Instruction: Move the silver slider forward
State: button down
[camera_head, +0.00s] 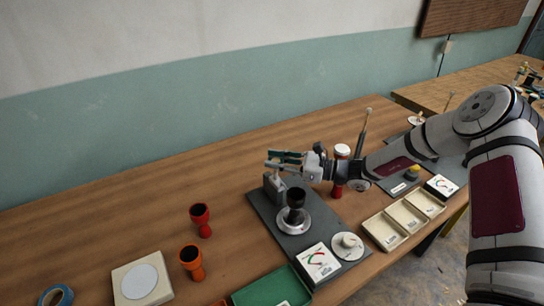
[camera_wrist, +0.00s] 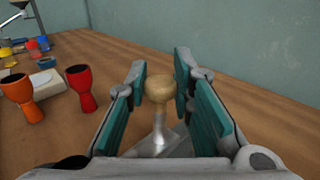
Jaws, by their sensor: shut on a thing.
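The silver slider, a metal stem with a tan ball knob (camera_wrist: 159,88), stands between my gripper's teal pads in the wrist view. My gripper (camera_head: 272,160) is shut on it, reaching leftward over the grey station board. In the head view a grey metal block (camera_head: 273,186) shows below the fingers, at the board's back left, and the knob is hidden by the fingers. A small black goblet drum (camera_head: 296,198) stands upright on a silver round base (camera_head: 293,220) just in front of it.
A red goblet (camera_head: 200,218) and an orange goblet (camera_head: 191,262) stand to the left near a white round pad (camera_head: 139,281). A red, white-topped drum (camera_head: 337,185) is close to my wrist. A compartment tray (camera_head: 386,232) lies at the right. The back left table is clear.

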jog(key=c, duration=1.4)
grip_release()
jog(key=shift+s+d, duration=0.15)
jog(key=shift+s, duration=0.05)
jog(key=d, duration=0.4)
jog(key=s+d, duration=0.1)
jog(key=d, duration=0.3)
jog(key=s+d, duration=0.1)
jog(key=d, duration=0.2)
jog(key=shift+s+d, duration=0.15)
jog(key=shift+d, duration=0.25)
